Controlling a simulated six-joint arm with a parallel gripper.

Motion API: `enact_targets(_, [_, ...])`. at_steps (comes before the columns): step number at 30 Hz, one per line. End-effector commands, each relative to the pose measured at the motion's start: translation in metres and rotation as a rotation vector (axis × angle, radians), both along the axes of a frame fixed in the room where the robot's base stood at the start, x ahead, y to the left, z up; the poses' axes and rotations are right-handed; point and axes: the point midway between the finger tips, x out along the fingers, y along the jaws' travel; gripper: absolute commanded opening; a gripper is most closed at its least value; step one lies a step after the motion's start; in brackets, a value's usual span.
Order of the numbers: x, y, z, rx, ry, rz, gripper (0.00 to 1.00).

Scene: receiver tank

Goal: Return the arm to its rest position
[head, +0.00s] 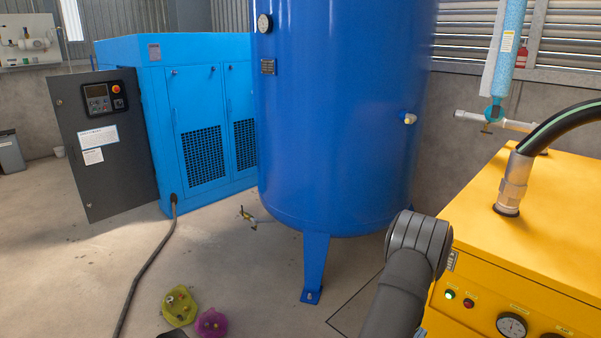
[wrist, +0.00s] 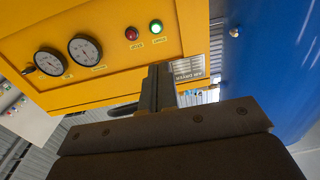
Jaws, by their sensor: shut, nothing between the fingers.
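In the wrist view my gripper (wrist: 158,76) is shut, its dark fingers together with nothing held. It points toward the front of the yellow machine (wrist: 85,25), just below the lit green lamp (wrist: 156,27). I cannot tell how far its tips are from the panel. The head view shows dark grey links of my arm between the blue tank (head: 345,110) and the yellow machine (head: 540,215). My gripper is not clearly seen there. The tank also fills the right side of the wrist view (wrist: 265,70).
A blue compressor cabinet (head: 185,130) with an open dark door (head: 105,165) stands at the left. A cable (head: 145,270) crosses the floor. Yellow-green (head: 179,306) and purple (head: 211,323) items lie at the bottom. A black hose (head: 560,120) rises from the yellow machine.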

Motion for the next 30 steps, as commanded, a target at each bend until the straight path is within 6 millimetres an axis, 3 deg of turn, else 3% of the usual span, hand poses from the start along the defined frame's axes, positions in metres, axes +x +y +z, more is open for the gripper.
enact_targets(2, [-0.005,0.002,0.0,0.015,-0.012,-0.031,0.0])
enact_targets(9, [0.032,-0.036,0.001,0.011,-0.013,-0.028,0.0])
enact_targets(18, [0.066,-0.07,0.0,0.012,-0.009,-0.026,0.0])
enact_targets(30, [0.026,-0.028,0.0,0.013,-0.008,-0.025,0.0])
